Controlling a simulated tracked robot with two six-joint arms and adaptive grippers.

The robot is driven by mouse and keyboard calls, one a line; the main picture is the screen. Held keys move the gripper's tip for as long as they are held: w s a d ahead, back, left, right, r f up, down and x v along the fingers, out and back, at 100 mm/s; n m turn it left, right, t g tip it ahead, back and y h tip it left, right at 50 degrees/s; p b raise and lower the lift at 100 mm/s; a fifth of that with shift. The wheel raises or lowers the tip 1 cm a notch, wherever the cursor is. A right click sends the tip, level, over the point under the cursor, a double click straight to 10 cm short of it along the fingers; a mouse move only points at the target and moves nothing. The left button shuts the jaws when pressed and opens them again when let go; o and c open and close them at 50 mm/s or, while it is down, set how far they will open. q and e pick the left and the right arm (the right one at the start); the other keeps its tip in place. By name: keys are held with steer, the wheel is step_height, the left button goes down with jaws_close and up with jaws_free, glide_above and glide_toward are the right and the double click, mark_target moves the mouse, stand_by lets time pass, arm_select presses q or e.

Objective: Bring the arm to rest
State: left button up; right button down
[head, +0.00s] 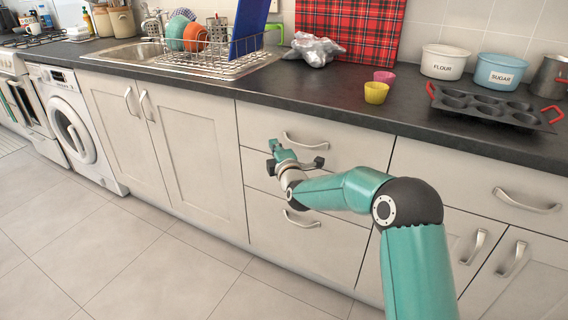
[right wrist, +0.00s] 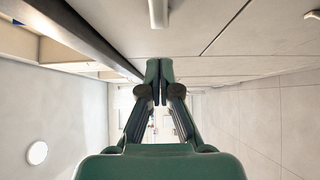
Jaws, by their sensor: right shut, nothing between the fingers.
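My right arm (head: 340,192) reaches in from the lower right in the head view, in teal and dark grey. Its right gripper (head: 273,146) is in front of the drawer fronts, close to the upper drawer (head: 258,126) and left of that drawer's handle (head: 305,141). In the right wrist view the two fingertips of the right gripper (right wrist: 153,82) meet, with nothing between them. I cannot tell whether the gripper touches the drawer front. My left gripper is not in view.
The dark counter (head: 330,97) runs above the drawers. It holds a muffin tray (head: 490,107), a yellow cup (head: 376,93), a pink cup (head: 384,77) and a dish rack (head: 215,62). A washing machine (head: 75,128) stands at the left. The tiled floor (head: 160,265) is clear.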

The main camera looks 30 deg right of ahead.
steer(key=s+a, duration=0.2)
steer(key=s, duration=0.6)
steer(key=s+a+f+m+g+y, duration=0.15)
steer(key=s+a+f, duration=0.25)
steer(key=f, duration=0.5)
steer(key=s+a+f+g+y, duration=0.1)
steer(key=s+a+f+g, duration=0.25)
steer(key=f, duration=0.65)
steer(key=s+a+f+g+y, duration=0.2)
steer(key=s+a+f, duration=0.2)
steer(key=f, duration=0.5)
steer(key=s+a+f+m+g+y, duration=0.1)
steer(key=s+a+f+m+g, duration=0.2)
steer(key=s+f, duration=0.3)
steer(key=s+a+f+m+g+y, duration=0.1)
steer(key=s+a+f+m+g, duration=0.25)
steer(key=s, duration=0.55)
steer(key=s+a+f+m+g, duration=0.15)
steer(key=s+m+g, duration=0.25)
steer(key=s+m, duration=0.55)
step_height(320, 180, up, 25)
steer(key=p, duration=2.5)
steer(key=shift+s+a+r+y, duration=0.15)
steer(key=shift+s+a+y, duration=0.1)
steer(key=shift+a+y, duration=0.15)
